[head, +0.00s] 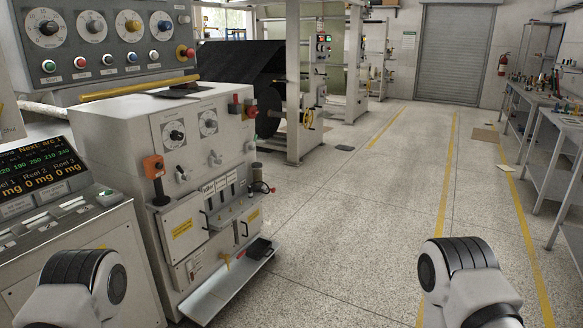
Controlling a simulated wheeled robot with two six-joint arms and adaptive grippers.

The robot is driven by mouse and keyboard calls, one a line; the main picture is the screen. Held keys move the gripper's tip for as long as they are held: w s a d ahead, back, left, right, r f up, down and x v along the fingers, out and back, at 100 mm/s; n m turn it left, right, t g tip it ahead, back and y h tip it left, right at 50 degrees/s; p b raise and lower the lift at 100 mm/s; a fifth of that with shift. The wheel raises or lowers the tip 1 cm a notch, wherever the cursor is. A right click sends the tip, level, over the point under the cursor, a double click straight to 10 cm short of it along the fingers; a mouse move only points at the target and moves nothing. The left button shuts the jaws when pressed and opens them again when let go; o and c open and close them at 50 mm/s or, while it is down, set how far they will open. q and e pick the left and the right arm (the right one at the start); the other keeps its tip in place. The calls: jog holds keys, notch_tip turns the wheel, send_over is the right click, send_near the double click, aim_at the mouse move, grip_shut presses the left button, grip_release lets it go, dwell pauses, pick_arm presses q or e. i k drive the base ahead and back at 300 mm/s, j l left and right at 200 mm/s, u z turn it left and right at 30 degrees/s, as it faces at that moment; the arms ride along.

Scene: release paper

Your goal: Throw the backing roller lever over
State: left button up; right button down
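A grey-white machine cabinet (130,125) stands left of centre. A lever with an orange block at its top and a dark shaft (154,172) stands upright at its near left corner. Several small levers in a slotted panel (222,190) sit on the front, under small labels. I cannot tell from the labels which one is the backing roller lever. My two arms show only as white and black joints at the bottom left and bottom right, apart from the cabinet. Neither gripper is in view.
A console with a lit display (40,165) stands at the left. A dial panel (95,40) hangs above the cabinet. A low shelf (228,282) juts from the cabinet's base.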

aim_at(251, 148)
jog(key=i+l+z, duration=0.1)
jog(key=i, duration=0.9)
jog(key=i+l+z, duration=0.15)
jog(key=i, duration=0.85)
jog(key=i+l+u, duration=0.2)
jog(key=i+u, duration=0.3)
jog(key=i, duration=0.15)
jog(key=i+l+u, duration=1)
jog(key=i+l, duration=0.1)
jog(key=i, duration=0.05)
